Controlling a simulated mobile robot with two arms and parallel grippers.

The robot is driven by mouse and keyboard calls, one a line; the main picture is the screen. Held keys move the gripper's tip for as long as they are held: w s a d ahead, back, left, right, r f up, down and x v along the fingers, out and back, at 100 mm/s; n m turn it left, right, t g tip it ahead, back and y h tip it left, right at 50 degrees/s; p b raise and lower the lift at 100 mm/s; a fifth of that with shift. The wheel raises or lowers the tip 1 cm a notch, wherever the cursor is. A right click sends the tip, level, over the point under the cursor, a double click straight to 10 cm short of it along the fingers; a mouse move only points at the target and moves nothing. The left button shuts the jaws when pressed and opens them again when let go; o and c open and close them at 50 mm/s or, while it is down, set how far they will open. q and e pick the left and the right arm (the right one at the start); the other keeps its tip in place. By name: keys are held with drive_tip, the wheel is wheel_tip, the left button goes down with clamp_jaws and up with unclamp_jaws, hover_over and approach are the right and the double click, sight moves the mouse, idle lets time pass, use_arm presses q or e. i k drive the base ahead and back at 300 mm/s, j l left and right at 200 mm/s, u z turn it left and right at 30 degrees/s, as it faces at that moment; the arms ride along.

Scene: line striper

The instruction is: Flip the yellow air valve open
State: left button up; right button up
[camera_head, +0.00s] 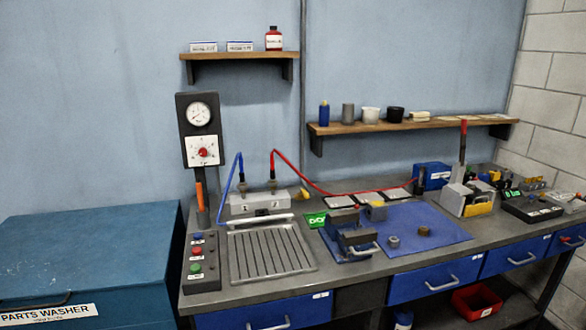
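A small yellow valve handle (301,194) shows at the right end of a grey manifold block (260,203) at the back left of the workbench. The handle is small in this view, and I cannot tell its exact angle. A blue hose (238,165) and a red hose (300,174) rise from fittings on top of the block. The red hose runs right to a blue box (431,177). Neither of my grippers is in view.
A slotted metal tray (309,268) lies in front of the block. A button panel (202,262) and gauge post (187,125) stand left. A blue parts washer (90,250) stands at left. Shelves hang above.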

sight(306, 195)
drive_tip(key=i+l, duration=0.1)
drive_tip(key=i, duration=0.7)
drive_tip(key=i+l, duration=0.1)
drive_tip(key=i, duration=0.65)
drive_tip(key=k+j+u, duration=0.15)
drive_tip(key=j, duration=0.25)
drive_tip(key=k+j+u, duration=0.2)
drive_tip(key=j, duration=0.2)
drive_tip(key=j+u, duration=0.15)
drive_tip(key=j, duration=0.25)
drive_tip(key=k+j+u, duration=0.15)
drive_tip(key=j, duration=0.3)
